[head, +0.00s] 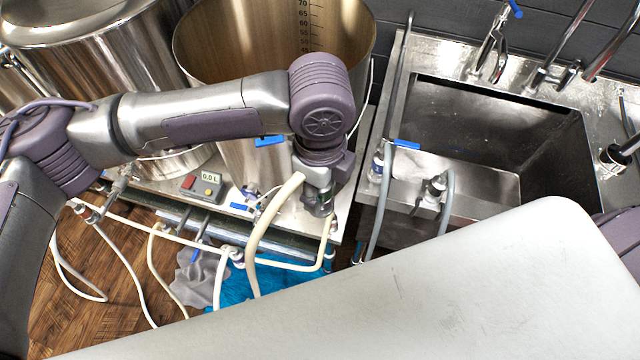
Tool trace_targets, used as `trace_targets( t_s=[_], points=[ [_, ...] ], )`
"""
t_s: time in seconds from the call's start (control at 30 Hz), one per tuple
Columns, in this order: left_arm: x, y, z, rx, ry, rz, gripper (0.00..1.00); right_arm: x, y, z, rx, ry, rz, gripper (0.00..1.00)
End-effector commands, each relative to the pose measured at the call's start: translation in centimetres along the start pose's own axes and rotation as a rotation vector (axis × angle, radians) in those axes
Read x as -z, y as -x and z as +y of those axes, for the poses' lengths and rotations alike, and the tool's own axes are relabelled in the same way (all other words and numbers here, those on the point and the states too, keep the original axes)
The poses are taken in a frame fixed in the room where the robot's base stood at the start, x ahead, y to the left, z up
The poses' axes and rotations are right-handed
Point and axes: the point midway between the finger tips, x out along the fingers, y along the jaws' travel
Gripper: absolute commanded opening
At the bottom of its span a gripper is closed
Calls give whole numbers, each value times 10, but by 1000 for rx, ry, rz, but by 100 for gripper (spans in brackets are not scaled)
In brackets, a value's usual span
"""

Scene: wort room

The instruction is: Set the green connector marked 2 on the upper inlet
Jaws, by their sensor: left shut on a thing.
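My left gripper (319,196) points down in front of the open steel kettle (205,50), near its lower right side. It is shut on a connector at the end of a thick cream hose (262,225). A little green shows between the gripper and the hose end, but the number 2 cannot be read. The hose bends down from the gripper towards the floor. The upper inlet cannot be made out for certain; the gripper and arm hide part of the kettle's front. My right gripper is not in view.
A steel sink (470,130) with taps stands at the right. A grey cloth (197,278) and a blue cloth (285,280) lie below. The lower right is hidden.

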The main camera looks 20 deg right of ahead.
Motion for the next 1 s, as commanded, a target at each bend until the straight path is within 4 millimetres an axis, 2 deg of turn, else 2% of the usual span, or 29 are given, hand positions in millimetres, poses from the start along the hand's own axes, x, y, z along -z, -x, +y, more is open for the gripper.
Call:
trace_targets(
  t_s=[0.63,0.67,0.7,0.8,1.0],
  points=[
    [0,-14,0,0,0,0,2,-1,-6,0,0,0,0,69],
    [0,-13,0,0,0,0,48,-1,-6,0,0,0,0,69],
    [0,-13,0,0,0,0,55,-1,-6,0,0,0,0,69],
    [0,-13,0,0,0,0,72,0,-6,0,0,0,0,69],
    [0,-13,0,0,0,0,72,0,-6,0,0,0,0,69]
  ],
)
